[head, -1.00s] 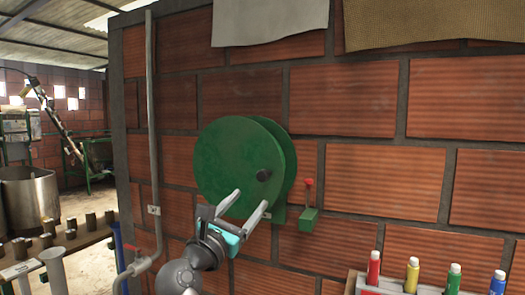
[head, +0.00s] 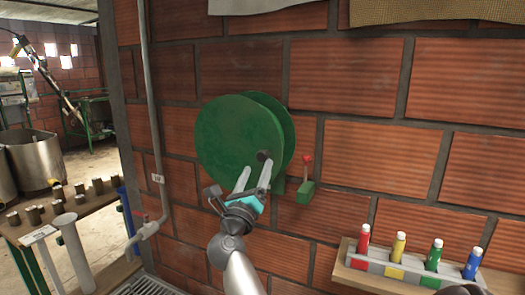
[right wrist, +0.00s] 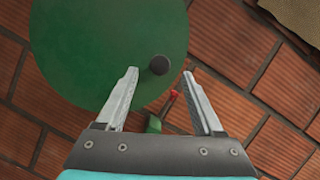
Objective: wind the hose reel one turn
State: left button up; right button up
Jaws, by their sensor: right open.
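The green hose reel (head: 232,138) is mounted on the brick wall, a large round disc with a second disc behind it. A dark knob (head: 265,156) sticks out low on the right of its front face. My right gripper (head: 254,169) is open and empty in front of the lower part of the reel, with its fingertips close to the knob. In the right wrist view the knob (right wrist: 160,64) lies between the lines of the two fingertips (right wrist: 160,73), slightly beyond them. I cannot tell whether a finger touches it.
A small green box with a red-topped lever (head: 305,185) sits on the wall just right of the reel. A pipe (head: 152,120) runs up the wall at left. A shelf (head: 350,263) with several coloured bottles is at lower right. A bench (head: 75,215) stands at left.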

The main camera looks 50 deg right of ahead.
aim_at(261, 159)
jog(key=x, duration=0.6)
jog(key=shift+w+d+p, duration=0.15)
jog(key=shift+d+p, duration=0.1)
jog(key=shift+p, duration=0.15)
jog(key=shift+c, duration=0.2)
grip_shut()
dwell(0.8)
